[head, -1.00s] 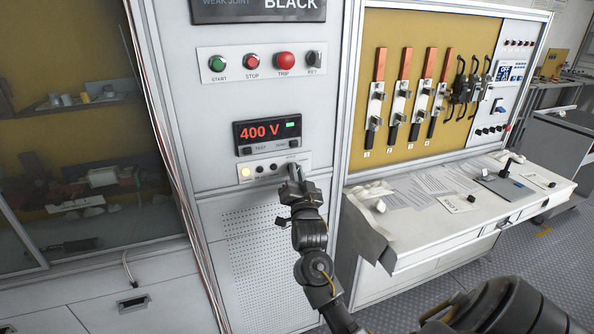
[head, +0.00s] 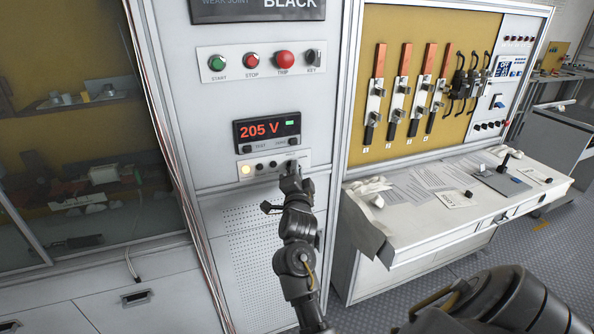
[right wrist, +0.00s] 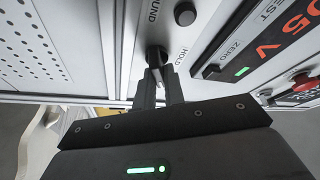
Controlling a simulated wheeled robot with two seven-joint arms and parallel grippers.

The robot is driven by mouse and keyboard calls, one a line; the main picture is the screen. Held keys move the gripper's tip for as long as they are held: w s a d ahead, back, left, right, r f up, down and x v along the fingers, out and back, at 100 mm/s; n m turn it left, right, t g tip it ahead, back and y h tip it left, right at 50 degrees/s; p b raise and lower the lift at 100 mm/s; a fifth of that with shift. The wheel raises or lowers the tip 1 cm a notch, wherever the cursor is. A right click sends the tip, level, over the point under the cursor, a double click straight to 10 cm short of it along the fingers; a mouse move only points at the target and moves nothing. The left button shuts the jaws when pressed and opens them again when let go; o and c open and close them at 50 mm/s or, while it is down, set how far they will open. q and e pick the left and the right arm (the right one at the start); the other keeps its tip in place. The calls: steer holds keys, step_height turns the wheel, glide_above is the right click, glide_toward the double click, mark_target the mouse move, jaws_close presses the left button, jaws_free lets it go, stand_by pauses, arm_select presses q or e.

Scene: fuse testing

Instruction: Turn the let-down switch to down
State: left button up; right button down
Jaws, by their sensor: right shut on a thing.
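The let-down switch (right wrist: 156,54) is a small dark knob on the narrow light strip (head: 262,172) under the voltage display. In the right wrist view the word "HOLD" and a partly cut-off label ending in "OUND" are printed beside it. My right gripper (right wrist: 159,82) is shut on the knob; it also shows in the head view (head: 292,167) at the strip's right end. The fingers cover much of the knob, so its exact pointing is hard to tell. The display (head: 267,130) reads 205 V in red, with a small green light. My left gripper is not in view.
Above are green start (head: 217,63), red stop (head: 251,60) and trip (head: 284,59) buttons and a key switch (head: 314,57). A desk (head: 430,222) juts out at the right.

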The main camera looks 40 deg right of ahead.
steer(key=shift+r, duration=0.1)
steer(key=c, duration=1.5)
jaws_free()
steer(key=s+a+f+n+t+y+b, duration=0.25)
steer(key=s+n, duration=0.25)
steer(key=n, duration=0.3)
steer(key=s+a+f+n+t+y+b, duration=0.1)
steer(key=s+f+n+t+y+b, duration=0.2)
steer(key=n, duration=0.5)
steer(key=f+n+g+y, duration=0.1)
steer(key=f, duration=0.7)
steer(key=w+a+f+n+g+y+b, duration=0.1)
steer(key=f+g, duration=0.1)
steer(key=f, duration=0.7)
steer(key=w+a+f+n+g+y, duration=0.1)
steer(key=f+g, duration=0.1)
steer(key=f, duration=0.6)
steer(key=shift+a+f+b, duration=0.15)
steer(key=shift+f+b, duration=0.05)
steer(key=shift+b, duration=0.1)
